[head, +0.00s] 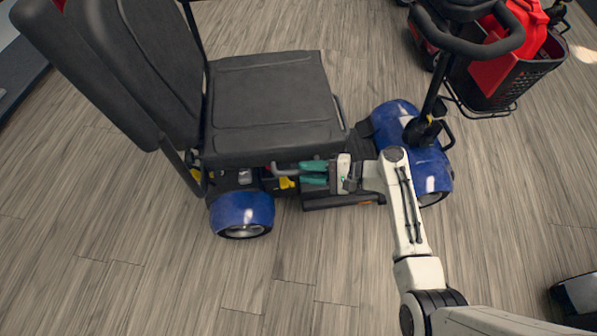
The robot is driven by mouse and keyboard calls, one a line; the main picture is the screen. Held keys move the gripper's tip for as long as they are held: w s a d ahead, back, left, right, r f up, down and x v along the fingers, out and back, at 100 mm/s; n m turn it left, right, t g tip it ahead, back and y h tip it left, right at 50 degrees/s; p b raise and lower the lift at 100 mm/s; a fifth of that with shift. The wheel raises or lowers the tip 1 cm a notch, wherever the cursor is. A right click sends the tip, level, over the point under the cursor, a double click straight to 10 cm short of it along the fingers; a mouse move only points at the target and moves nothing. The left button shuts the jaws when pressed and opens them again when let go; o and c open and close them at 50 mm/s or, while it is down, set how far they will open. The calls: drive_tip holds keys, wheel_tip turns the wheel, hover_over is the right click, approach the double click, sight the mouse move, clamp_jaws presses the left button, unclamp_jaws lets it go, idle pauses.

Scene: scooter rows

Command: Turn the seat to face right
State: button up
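The scooter's black seat (272,100) shows in the head view at upper left. Its cushion extends to the right and its tall backrest (140,65) stands on the left. A grey lever (286,170) shows under the cushion's near edge, with a yellow part just below it. My gripper (313,173) is low beside the seat base, its two teal fingers pointing left. The lever's right end meets the fingertips and seems to lie between them. The fingers are close together, but I cannot tell whether they grip it.
The scooter has a blue rear fender (242,210) and a blue front (410,140). Its black handlebar (470,38) and a basket (505,75) with red contents are at upper right. Another dark vehicle (577,300) shows at lower right. The wood floor (120,270) at lower left is clear.

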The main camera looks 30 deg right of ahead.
drive_tip(key=shift+x, duration=1.65)
clamp_jaws()
